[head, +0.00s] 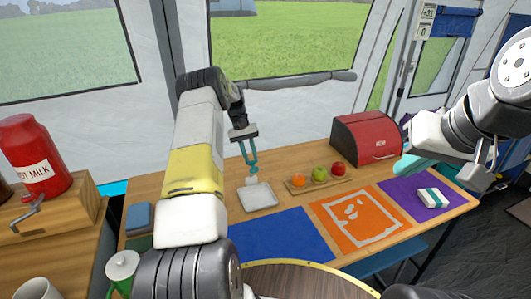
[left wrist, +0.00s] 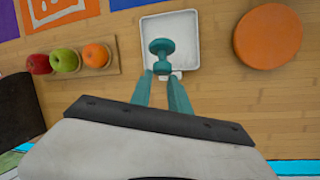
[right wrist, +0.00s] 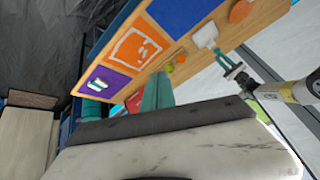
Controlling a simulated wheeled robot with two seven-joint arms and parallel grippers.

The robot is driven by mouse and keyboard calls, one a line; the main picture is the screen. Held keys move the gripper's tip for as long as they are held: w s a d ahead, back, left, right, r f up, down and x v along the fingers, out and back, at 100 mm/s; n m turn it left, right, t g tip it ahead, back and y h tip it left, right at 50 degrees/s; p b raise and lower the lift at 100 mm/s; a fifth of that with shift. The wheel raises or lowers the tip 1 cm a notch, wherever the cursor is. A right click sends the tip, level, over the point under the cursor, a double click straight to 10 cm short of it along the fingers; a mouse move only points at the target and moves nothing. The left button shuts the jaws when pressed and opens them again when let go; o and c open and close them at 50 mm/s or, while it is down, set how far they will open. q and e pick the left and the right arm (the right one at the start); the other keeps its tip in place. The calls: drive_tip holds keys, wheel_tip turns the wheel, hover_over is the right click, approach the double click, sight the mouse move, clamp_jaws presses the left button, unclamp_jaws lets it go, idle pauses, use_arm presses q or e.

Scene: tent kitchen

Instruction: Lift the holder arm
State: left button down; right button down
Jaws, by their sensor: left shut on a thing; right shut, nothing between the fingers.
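The holder is a white square tray (head: 259,197) lying on the wooden table; it also shows in the left wrist view (left wrist: 182,20). A teal knobbed part, which I take for the holder arm (left wrist: 161,47), stands over the tray. My left gripper (head: 251,166) points down at the tray's back edge, its teal fingers a little apart. In the left wrist view the left fingertips (left wrist: 161,74) are at the near end of the knobbed part, and the grip itself is partly hidden. My right gripper (head: 402,165) is shut and empty above the table's right side; its fingers show in the right wrist view (right wrist: 157,93).
A board (head: 318,185) with an orange, a green apple and a red apple is right of the tray. A red bread box (head: 366,139) stands behind. Blue (head: 280,236), orange (head: 372,236) and purple (head: 402,190) mats line the front. An orange disc (left wrist: 268,36) lies beside the tray.

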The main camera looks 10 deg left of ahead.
sight(252, 170)
drive_tip(key=w+a+f+m+y, duration=0.1)
drive_tip(key=w+a+f+m, duration=0.4)
drive_tip(key=w+a+m, duration=0.3)
drive_tip(key=w+a+f+m+y, duration=0.2)
drive_tip(key=w+a+f+m, duration=0.3)
drive_tip(key=w+a, duration=0.55)
drive_tip(key=w+a+f+m, duration=0.3)
drive_tip(key=a+f+m, duration=0.9)
drive_tip(key=f+m, duration=0.5)
use_arm(q)
drive_tip(key=shift+w+a+f, duration=0.15)
drive_tip(key=shift+a, duration=0.25)
use_arm(e)
drive_tip(key=w+a+f, duration=0.5)
drive_tip(key=w, duration=0.3)
drive_tip(key=shift+a+t+h, duration=0.3)
drive_tip(key=shift+a+t, duration=0.05)
drive_tip(key=shift+t, duration=0.05)
